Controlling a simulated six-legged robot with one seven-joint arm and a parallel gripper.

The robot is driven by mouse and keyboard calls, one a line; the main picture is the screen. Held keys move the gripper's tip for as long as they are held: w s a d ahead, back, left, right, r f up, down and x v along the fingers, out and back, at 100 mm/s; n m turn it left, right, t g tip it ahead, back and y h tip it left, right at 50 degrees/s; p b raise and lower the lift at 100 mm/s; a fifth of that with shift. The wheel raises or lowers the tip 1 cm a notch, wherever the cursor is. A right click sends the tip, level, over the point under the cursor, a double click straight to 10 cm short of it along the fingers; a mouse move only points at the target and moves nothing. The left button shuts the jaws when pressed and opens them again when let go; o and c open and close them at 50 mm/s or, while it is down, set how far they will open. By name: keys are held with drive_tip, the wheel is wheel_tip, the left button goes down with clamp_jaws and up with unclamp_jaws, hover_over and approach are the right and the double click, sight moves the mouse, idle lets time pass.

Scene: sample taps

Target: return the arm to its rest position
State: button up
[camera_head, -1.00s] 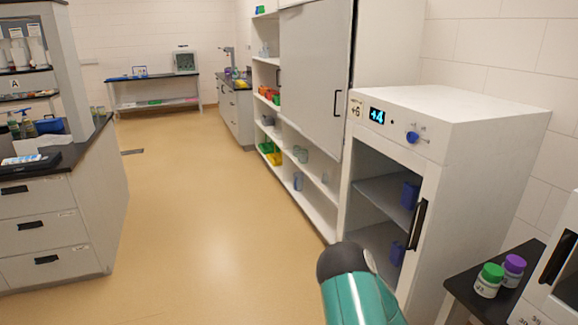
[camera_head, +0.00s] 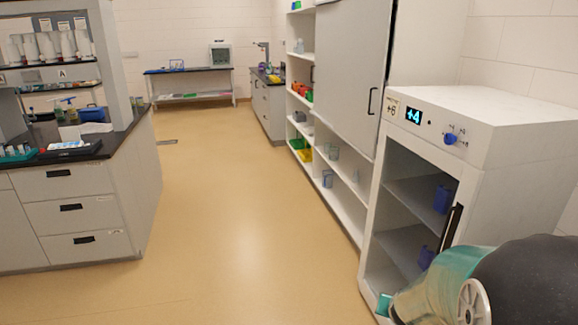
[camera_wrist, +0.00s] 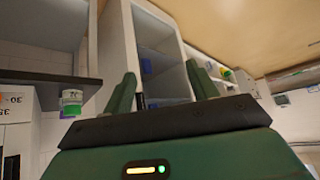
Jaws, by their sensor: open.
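My gripper (camera_wrist: 163,92) shows in the wrist view with its two green fingers spread apart and nothing between them. The wrist picture is turned over, with the floor at the top. Beyond the fingers stands the white fridge cabinet with its shelves. In the head view my teal and black arm (camera_head: 455,285) fills the lower right corner, in front of the lower part of the fridge (camera_head: 500,125). The gripper's fingers cannot be made out in the head view.
The fridge holds blue containers (camera_head: 442,199) behind its front with a black handle (camera_head: 451,226). White shelves (camera_head: 341,201) stand beyond it. A drawer bench (camera_head: 135,190) is at left. The floor (camera_head: 225,225) between is clear. A green-capped jar (camera_wrist: 72,97) shows in the wrist view.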

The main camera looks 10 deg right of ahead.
drive_tip(key=s+a+r+n+y, duration=0.3)
drive_tip(key=s+a+r, duration=0.1)
drive_tip(key=a+r, duration=0.6)
drive_tip(key=s+a+r+n, duration=0.1)
drive_tip(key=s+a+r, duration=0.2)
drive_tip(key=s, duration=0.3)
drive_tip(key=s+a+r+n+g, duration=0.1)
drive_tip(key=s+a+r, duration=0.2)
drive_tip(key=s+r, duration=0.3)
drive_tip(key=shift+s+n, duration=0.4)
drive_tip(key=shift+a+r, duration=0.1)
drive_tip(key=c, duration=0.5)
drive_tip(key=shift+d, duration=0.2)
